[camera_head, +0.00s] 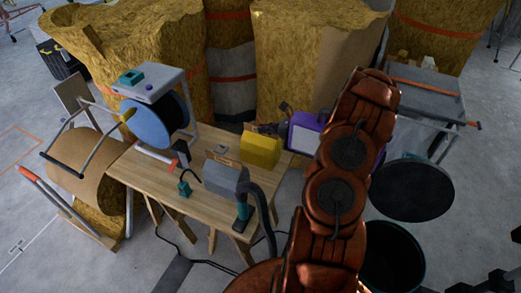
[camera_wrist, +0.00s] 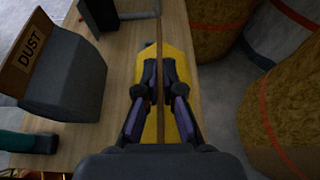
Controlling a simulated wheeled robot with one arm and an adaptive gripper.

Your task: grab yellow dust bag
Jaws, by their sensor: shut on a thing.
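The yellow dust bag (camera_head: 260,151) stands on the wooden workbench (camera_head: 160,186), near its back right edge. In the wrist view the yellow dust bag (camera_wrist: 149,56) lies directly under my gripper (camera_wrist: 160,72). The two dark fingers with purple parts are closed on a thin brown strip along the top of the bag. The fingers cover much of the bag's middle. I cannot tell whether the bag touches the bench.
A grey bag (camera_head: 226,178) with a brown card reading DUST in the wrist view (camera_wrist: 68,77) stands left of the yellow one. A blue disc machine (camera_head: 155,122) occupies the bench's left. Large straw-coloured rolls (camera_head: 300,62) stand behind. A black bin (camera_head: 392,258) is at lower right.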

